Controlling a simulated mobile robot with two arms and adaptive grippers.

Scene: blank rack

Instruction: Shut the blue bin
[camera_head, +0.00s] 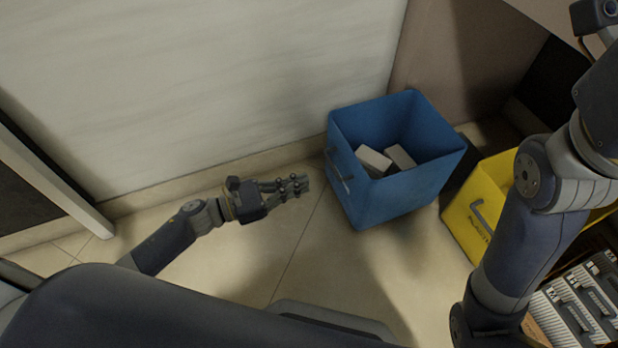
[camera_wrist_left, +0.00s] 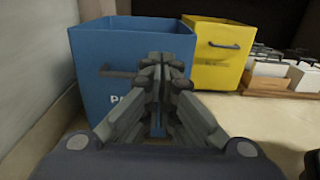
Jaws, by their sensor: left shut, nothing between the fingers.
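The blue bin (camera_head: 408,196) stands out on the floor against the wall in the head view, with its top open and two pale blocks (camera_head: 386,160) inside. A dark handle (camera_head: 341,172) is on its left face. My left gripper (camera_head: 302,185) is shut and empty, a little left of the bin's handle face and apart from it. In the left wrist view the blue bin (camera_wrist_left: 92,75) fills the space ahead, and my gripper (camera_wrist_left: 160,65) covers part of its front and lettering. My right gripper is not clearly seen; only its arm shows at the right.
A yellow bin (camera_head: 462,222) stands right of the blue one, partly behind my right arm; it also shows in the left wrist view (camera_wrist_left: 222,55). White-and-grey boxes (camera_head: 580,305) sit at the lower right. A pale wall (camera_head: 200,80) runs behind. Floor left of the bin is clear.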

